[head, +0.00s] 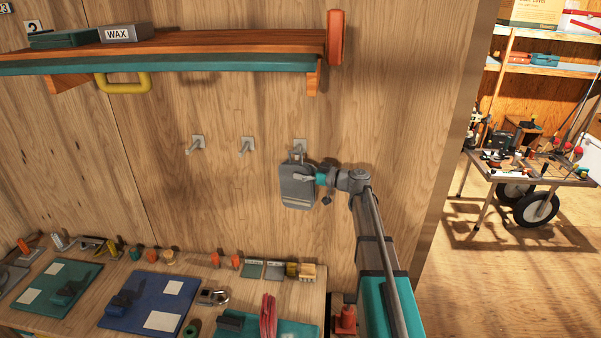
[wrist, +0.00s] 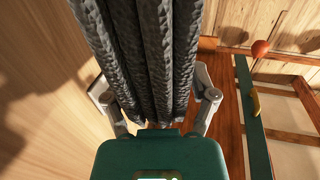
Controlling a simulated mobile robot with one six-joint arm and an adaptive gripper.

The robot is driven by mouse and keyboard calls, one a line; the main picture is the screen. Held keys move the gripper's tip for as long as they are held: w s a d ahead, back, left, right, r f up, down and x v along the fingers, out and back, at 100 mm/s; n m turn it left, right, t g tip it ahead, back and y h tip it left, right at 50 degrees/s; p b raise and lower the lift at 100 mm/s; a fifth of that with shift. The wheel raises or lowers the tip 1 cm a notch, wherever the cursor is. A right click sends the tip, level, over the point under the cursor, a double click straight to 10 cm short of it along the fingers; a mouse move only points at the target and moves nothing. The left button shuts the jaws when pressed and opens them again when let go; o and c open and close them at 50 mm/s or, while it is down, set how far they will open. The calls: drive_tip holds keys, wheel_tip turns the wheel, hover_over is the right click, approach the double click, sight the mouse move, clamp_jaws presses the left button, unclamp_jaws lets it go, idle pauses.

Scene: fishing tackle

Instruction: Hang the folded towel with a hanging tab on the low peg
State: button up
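The folded grey towel (head: 298,190) is at the wall in the head view, just below and in front of the rightmost peg (head: 299,144). A small tab stands at its top edge, close to this peg; I cannot tell whether the tab is around it. My gripper (head: 318,178) reaches the towel from the right. In the wrist view, the towel's thick dark folds (wrist: 150,60) fill the space between the fingers of my gripper (wrist: 155,108), which is shut on them. The wrist view does not show the tab or the peg.
Two more pegs, the middle one (head: 246,146) and the left one (head: 196,143), are empty. A wooden shelf (head: 200,47) with a WAX box is above. A bench (head: 210,295) with mats and tackle is below. The wall around the pegs is otherwise clear.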

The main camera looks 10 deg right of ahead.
drive_tip(key=shift+o, duration=0.6)
drive_tip(key=shift+s+d, duration=0.1)
drive_tip(key=shift+d, duration=0.05)
drive_tip(key=v, duration=1.1)
drive_tip(key=shift+s+d, duration=0.2)
drive_tip(key=shift+d, duration=0.1)
drive_tip(key=s+a+f+m+g+h+b, duration=0.2)
drive_tip(key=s+a+f+g+h, duration=0.1)
drive_tip(key=s+a+f, duration=0.4)
drive_tip(key=s+a+f+m+g+h+b, duration=0.1)
drive_tip(key=s+a+f+m+g+h, duration=0.25)
drive_tip(key=a+f, duration=0.35)
drive_tip(key=s+d+f+m+g+h+b, duration=0.1)
drive_tip(key=s+f+m+g+h+b, duration=0.2)
drive_tip(key=s, duration=1)
wheel_tip(320, 180, down, 8)
drive_tip(key=m+h, duration=0.3)
drive_tip(key=h, duration=0.2)
drive_tip(key=shift+s+d+r, duration=0.15)
drive_tip(key=shift+s+d, duration=0.05)
drive_tip(key=shift+d, duration=0.2)
